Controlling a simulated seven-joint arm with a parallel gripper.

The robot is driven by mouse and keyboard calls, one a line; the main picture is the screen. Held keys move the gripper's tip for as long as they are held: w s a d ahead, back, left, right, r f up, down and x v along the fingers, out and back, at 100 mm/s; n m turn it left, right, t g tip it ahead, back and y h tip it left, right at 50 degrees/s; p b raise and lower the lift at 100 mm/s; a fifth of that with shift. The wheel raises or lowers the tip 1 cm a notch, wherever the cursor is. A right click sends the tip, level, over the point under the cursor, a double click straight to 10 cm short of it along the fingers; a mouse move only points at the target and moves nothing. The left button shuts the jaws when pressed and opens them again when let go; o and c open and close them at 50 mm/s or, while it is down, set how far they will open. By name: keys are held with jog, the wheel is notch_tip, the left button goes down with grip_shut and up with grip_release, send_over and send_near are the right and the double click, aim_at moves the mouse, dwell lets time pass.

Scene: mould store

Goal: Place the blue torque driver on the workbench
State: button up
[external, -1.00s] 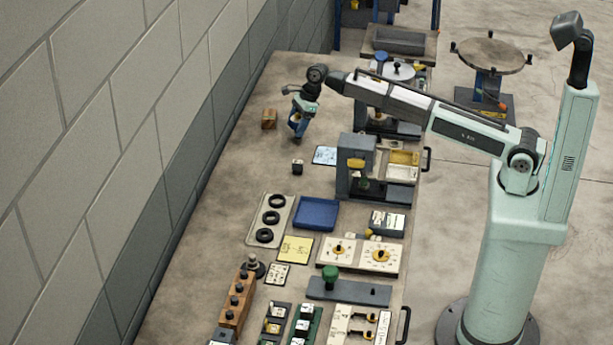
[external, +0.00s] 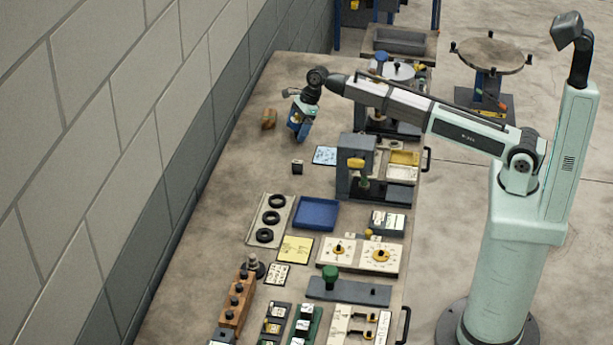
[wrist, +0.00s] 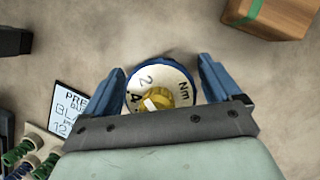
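The blue torque driver shows in the wrist view as a round white dial (wrist: 150,82) with a blue rim, a yellow knob and "Nm" markings. It sits between the two blue fingers of my gripper (wrist: 160,82). The fingers stand apart, one on each side of it, very close to its rim; whether they press on it I cannot tell. In the external view my gripper (external: 300,132) points down, slightly tilted, low over the far part of the workbench (external: 215,200). Blue parts show there, but driver and fingers are hard to separate. The driver's lower end is hidden in the wrist view.
A wooden block (external: 268,119) lies just left of my gripper, near the wall. A small black cube (external: 297,167), a light blue card (external: 325,155) and a grey press (external: 357,165) stand nearer. A blue tray (external: 316,214) lies farther forward. Bare bench extends along the wall.

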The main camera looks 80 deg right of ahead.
jog(key=shift+r, duration=0.45)
jog(key=v, duration=1.2)
jog(key=shift+r, duration=0.2)
